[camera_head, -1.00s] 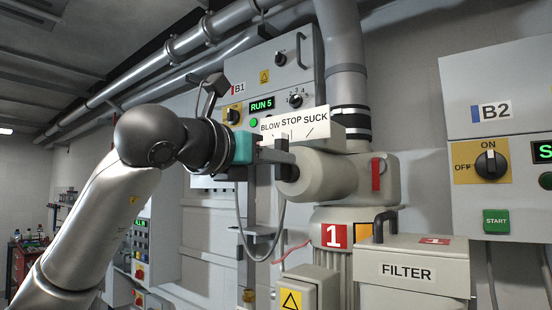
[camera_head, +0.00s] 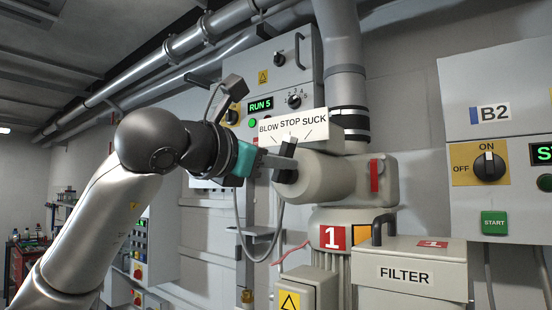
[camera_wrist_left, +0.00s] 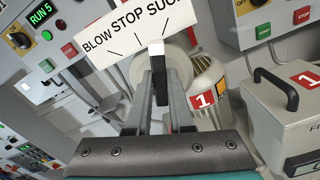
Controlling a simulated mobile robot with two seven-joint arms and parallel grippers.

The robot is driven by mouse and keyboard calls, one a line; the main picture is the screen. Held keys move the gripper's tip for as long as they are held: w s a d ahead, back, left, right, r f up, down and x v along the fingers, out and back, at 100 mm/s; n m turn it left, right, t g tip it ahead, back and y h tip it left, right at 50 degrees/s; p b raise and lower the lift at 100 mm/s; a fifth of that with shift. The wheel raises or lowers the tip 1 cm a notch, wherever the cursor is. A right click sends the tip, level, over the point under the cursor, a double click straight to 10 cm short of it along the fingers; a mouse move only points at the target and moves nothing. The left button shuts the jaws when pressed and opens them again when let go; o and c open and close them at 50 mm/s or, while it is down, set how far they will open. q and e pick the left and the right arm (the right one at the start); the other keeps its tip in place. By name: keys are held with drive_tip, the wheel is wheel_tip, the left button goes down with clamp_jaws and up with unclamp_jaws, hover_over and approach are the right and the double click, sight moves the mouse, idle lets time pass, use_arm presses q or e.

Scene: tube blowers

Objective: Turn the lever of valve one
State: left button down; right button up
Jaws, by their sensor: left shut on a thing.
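Valve one is the pale housing (camera_head: 335,178) marked by a red "1" label below it. Its dark lever (camera_head: 289,150) sits at the left end, under a white BLOW STOP SUCK plate (camera_head: 293,126). The lever tilts, its upper end leaning right. My left gripper (camera_head: 284,162) reaches in from the left and is shut on the lever. In the left wrist view the lever (camera_wrist_left: 158,72) stands between the two fingers (camera_wrist_left: 160,100), in front of the plate, hiding part of it. My right gripper is not in view.
A grey B1 panel (camera_head: 280,75) with knobs stands behind my wrist. A FILTER box (camera_head: 410,272) with a handle is at lower right. The B2 panel (camera_head: 500,140) is on the right. A vertical pipe (camera_head: 342,60) rises above the valve.

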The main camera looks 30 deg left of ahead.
use_arm(q)
drive_tip(key=m, duration=0.4)
drive_tip(key=shift+d+f+m, duration=0.3)
drive_tip(key=shift+d, duration=0.05)
idle(0.4)
drive_tip(key=c, duration=0.8)
unclamp_jaws()
drive_tip(key=shift+s, duration=0.1)
drive_tip(key=s+a+b, duration=0.1)
drive_tip(key=s+b, duration=0.1)
drive_tip(key=s, duration=1.3)
drive_tip(key=shift+a, duration=0.1)
